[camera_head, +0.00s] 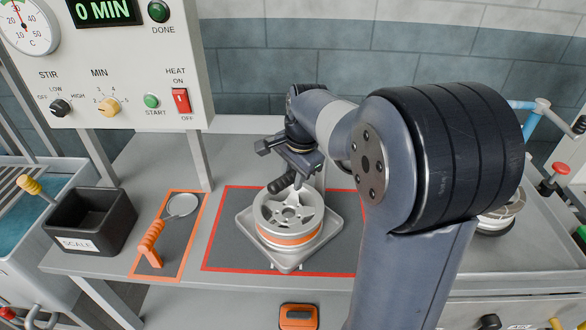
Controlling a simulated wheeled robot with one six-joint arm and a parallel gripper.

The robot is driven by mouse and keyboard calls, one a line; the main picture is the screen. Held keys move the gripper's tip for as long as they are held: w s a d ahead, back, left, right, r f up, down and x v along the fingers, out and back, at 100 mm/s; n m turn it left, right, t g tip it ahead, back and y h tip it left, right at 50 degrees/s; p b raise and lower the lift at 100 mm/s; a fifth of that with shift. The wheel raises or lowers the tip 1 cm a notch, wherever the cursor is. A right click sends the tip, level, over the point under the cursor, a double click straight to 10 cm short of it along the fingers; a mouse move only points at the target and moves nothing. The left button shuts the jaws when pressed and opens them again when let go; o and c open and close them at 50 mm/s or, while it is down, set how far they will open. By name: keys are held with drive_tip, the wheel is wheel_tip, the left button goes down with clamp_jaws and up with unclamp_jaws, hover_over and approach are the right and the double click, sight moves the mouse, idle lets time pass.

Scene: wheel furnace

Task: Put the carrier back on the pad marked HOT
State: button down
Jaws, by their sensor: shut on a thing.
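The carrier (325,243) is a light grey square tray with rounded corners, turned cornerwise to the picture. A silver spoked wheel with an orange band (290,238) lies flat on it. The carrier is over the dark pad with a red outline (226,240); whether it touches the pad cannot be told. White marks at the pad's front edge are mostly hidden by the carrier, so its word cannot be read. My gripper (299,177) is above the back of the wheel, shut on the carrier, by a black handle. My arm hides the pad's right side.
Left of the pad, an orange-outlined mat (140,268) holds an orange-handled tool (150,245). A black box marked SCALE (90,222) stands farther left. A control panel (110,80) rises at the back left. Another wheel (503,215) is partly hidden behind my arm at right.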

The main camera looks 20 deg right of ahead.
drive_tip(key=c, duration=1.1)
unclamp_jaws()
drive_tip(key=shift+c, duration=0.2)
wheel_tip(320, 180, up, 12)
drive_tip(key=s+d, duration=0.1)
drive_tip(key=s, duration=0.1)
drive_tip(key=shift+f, duration=0.15)
drive_tip(key=f, duration=0.4)
drive_tip(key=w+f, duration=0.1)
drive_tip(key=f, duration=0.2)
drive_tip(key=w+a+f, duration=0.1)
drive_tip(key=f, duration=0.3)
drive_tip(key=shift+f, duration=0.3)
drive_tip(key=shift+r, duration=1.65)
